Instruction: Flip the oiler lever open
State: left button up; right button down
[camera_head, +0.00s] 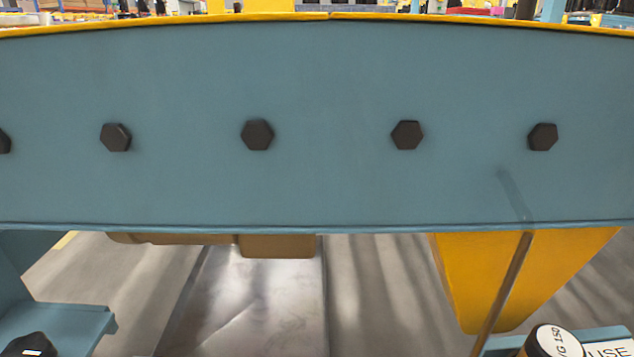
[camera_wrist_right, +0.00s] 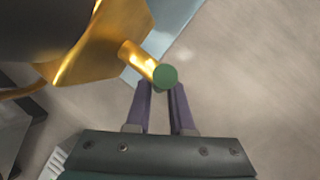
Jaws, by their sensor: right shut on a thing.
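In the right wrist view, the oiler lever (camera_wrist_right: 141,61) is a short brass-coloured rod with a round green end (camera_wrist_right: 165,76). It sticks out from a golden body (camera_wrist_right: 112,48) at the upper left. My right gripper (camera_wrist_right: 160,90) has its two dark purple fingertips at the green end and is shut on the lever. A small gap shows between the fingers below it. I cannot make out the lever or either gripper in the head view. My left gripper is not in view.
A wide blue panel (camera_head: 330,80) with several dark hex bolts fills much of the head view. Below it are a yellow block (camera_head: 500,270), a thin brown rod (camera_head: 503,290) and a labelled cylinder (camera_head: 555,343). A dark rounded part (camera_wrist_right: 45,25) is beside the golden body.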

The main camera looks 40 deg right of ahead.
jog(key=shift+s+d+g+h+p, duration=0.15)
jog(key=shift+g+h+p, duration=0.3)
jog(key=shift+p, duration=0.3)
jog(key=shift+d+f+h, duration=0.1)
jog(key=shift+d+h, duration=0.15)
jog(key=shift+h, duration=0.3)
jog(key=shift+s+d+n+g+h, duration=0.2)
jog(key=shift+s+n+g+h, duration=0.1)
jog(key=shift+g+h, duration=0.15)
jog(key=c, duration=0.8)
grip_release()
